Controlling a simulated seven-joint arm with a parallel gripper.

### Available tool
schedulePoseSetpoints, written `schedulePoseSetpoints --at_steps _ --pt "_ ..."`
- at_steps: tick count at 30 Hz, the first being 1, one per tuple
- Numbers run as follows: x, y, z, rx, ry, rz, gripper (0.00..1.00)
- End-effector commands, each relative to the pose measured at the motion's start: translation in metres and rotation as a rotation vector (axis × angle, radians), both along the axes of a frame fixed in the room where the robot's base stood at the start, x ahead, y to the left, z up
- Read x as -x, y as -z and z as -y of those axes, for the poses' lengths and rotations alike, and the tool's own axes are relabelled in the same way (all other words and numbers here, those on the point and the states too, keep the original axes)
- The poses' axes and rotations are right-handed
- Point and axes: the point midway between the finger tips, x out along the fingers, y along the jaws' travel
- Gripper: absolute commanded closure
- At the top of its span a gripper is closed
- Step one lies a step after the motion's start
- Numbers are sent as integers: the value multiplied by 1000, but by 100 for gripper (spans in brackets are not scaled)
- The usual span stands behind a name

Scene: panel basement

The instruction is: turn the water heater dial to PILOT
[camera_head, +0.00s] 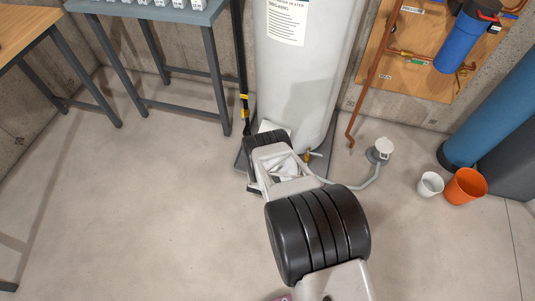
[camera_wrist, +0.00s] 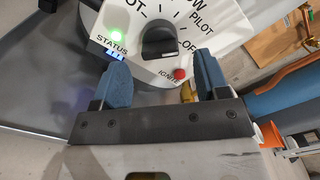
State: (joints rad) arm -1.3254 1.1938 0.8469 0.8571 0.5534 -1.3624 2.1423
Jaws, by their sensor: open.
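The white water heater (camera_head: 300,80) stands at the back middle in the head view. In the wrist view its control panel (camera_wrist: 137,68) is close ahead, with a black dial (camera_wrist: 158,40) in the middle. The labels PILOT and OFF lie to the dial's right, and part of another label lies to its left. I cannot tell surely which mark the dial points to. My gripper (camera_wrist: 161,58) is open, its blue fingers apart below the dial, one toward each side, and empty.
A red IGNITE button (camera_wrist: 180,74) sits near the right finger, and a green status light (camera_wrist: 116,37) near the left. In the head view a grey drain pipe (camera_head: 365,181), white cup (camera_head: 430,184) and orange bucket (camera_head: 466,186) stand right.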

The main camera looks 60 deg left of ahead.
Motion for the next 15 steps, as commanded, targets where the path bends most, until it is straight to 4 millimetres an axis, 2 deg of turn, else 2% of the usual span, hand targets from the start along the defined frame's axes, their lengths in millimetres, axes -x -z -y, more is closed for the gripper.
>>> schedulePoseSetpoints --at_steps 9,15 --pt "28 0 28 1 -1 0 32" --pt "37 -1 37 0 0 0 32"
